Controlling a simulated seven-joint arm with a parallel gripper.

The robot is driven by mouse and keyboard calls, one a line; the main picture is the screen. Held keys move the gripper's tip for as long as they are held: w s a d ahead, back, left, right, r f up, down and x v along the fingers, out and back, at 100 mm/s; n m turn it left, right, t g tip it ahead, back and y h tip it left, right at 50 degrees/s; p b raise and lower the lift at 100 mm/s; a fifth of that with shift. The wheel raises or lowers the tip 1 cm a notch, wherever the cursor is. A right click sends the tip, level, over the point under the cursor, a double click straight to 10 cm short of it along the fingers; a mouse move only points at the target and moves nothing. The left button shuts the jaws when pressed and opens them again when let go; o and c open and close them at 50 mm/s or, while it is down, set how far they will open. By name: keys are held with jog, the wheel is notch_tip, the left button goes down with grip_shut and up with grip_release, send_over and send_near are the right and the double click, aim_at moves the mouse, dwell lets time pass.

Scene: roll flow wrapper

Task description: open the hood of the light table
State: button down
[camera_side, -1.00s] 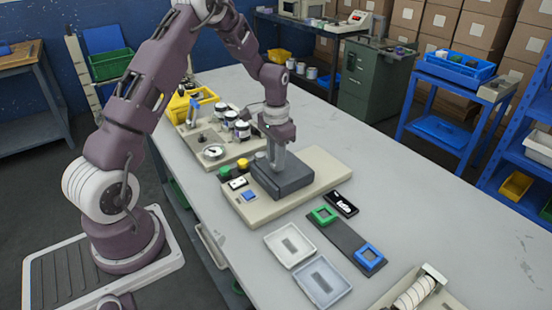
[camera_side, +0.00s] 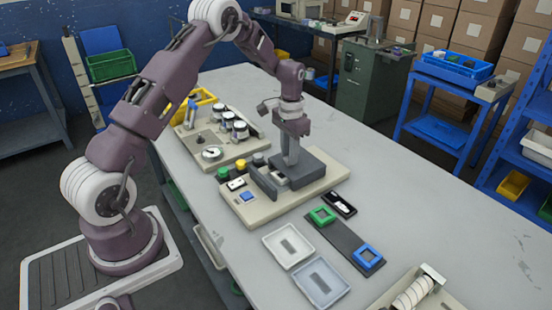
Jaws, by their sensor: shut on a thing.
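The light table is a beige base (camera_side: 318,190) in the middle of the work table, with a dark grey hood (camera_side: 308,170) on it. The hood sits toward the right of the base. To its left a dark upright panel (camera_side: 263,184) stands, with a gap between them where a small pale patch shows. My gripper (camera_side: 290,160) points down at the hood's left part and is shut on it. The exact part between the fingers is too small to tell.
Yellow and green buttons (camera_side: 240,164) and a blue square sit on the base's left part. A tray with jars (camera_side: 228,125) stands behind. In front lie a dark strip with green and blue frames (camera_side: 345,238) and two shallow trays (camera_side: 289,246). The table's right side is clear.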

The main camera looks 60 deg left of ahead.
aim_at(308, 156)
jog(key=w, duration=0.7)
jog(key=shift+w, duration=0.2)
jog(key=c, duration=1.2)
grip_release()
jog(key=shift+r, duration=0.1)
